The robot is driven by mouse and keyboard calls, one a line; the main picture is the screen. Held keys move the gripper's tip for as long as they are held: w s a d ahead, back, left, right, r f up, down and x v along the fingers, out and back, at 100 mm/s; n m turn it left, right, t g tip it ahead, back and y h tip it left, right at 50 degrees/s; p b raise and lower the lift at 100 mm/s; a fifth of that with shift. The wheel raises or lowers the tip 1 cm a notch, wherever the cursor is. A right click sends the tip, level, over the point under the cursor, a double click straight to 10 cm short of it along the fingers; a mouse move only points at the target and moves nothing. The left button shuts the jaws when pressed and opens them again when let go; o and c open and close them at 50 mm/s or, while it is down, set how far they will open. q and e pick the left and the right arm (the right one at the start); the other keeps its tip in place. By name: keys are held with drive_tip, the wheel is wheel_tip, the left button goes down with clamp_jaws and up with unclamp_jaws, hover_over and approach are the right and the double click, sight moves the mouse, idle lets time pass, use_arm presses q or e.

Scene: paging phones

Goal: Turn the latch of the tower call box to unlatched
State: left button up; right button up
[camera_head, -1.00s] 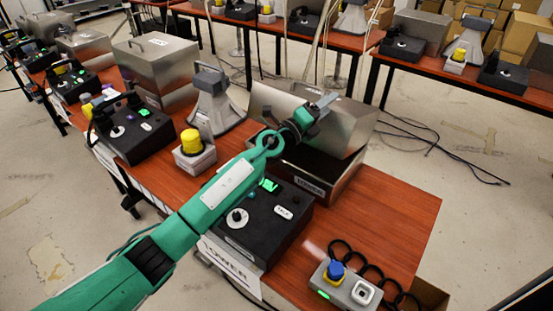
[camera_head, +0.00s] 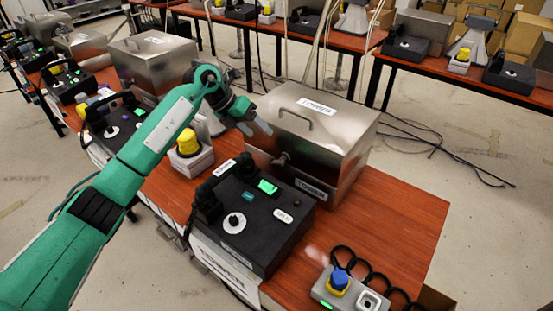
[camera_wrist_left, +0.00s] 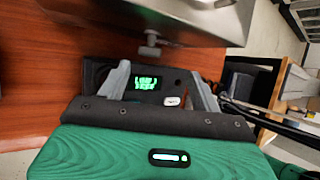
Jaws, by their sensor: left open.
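The tower call box (camera_head: 345,152) is a shiny metal box with a closed lid, a top handle and TOWER labels. Its latch (camera_head: 283,160), a dark knob with a stem, sticks out of the front face near the left end. The latch (camera_wrist_left: 150,46) also shows in the left wrist view, beyond the fingertips, below the box edge (camera_wrist_left: 205,12). My left gripper (camera_head: 258,128) is open and empty, above and behind the latch at the box's left side, apart from the latch. In the wrist view its fingers (camera_wrist_left: 160,84) are spread. My right gripper is out of view.
A black tower phone (camera_head: 255,215) with a green display sits in front of the box. A yellow button on a white base (camera_head: 188,150) stands left. A grey unit with a blue button (camera_head: 345,290) is at the front right. The table's right part (camera_head: 400,215) is clear.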

sight(276, 161)
use_arm(q)
drive_tip(key=shift+a+f+y, duration=0.15)
drive_tip(key=shift+a+y, duration=0.15)
drive_tip(key=shift+a, duration=0.55)
drive_tip(key=p+x, duration=0.2)
drive_tip(key=x, duration=1.1)
drive_tip(key=shift+s+d+f, duration=0.15)
drive_tip(key=shift+d, duration=0.1)
drive_tip(key=shift+f, duration=0.1)
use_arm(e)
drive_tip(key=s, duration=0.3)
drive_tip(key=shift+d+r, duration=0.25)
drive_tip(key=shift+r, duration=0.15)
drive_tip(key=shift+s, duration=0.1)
use_arm(q)
drive_tip(key=c, duration=1)
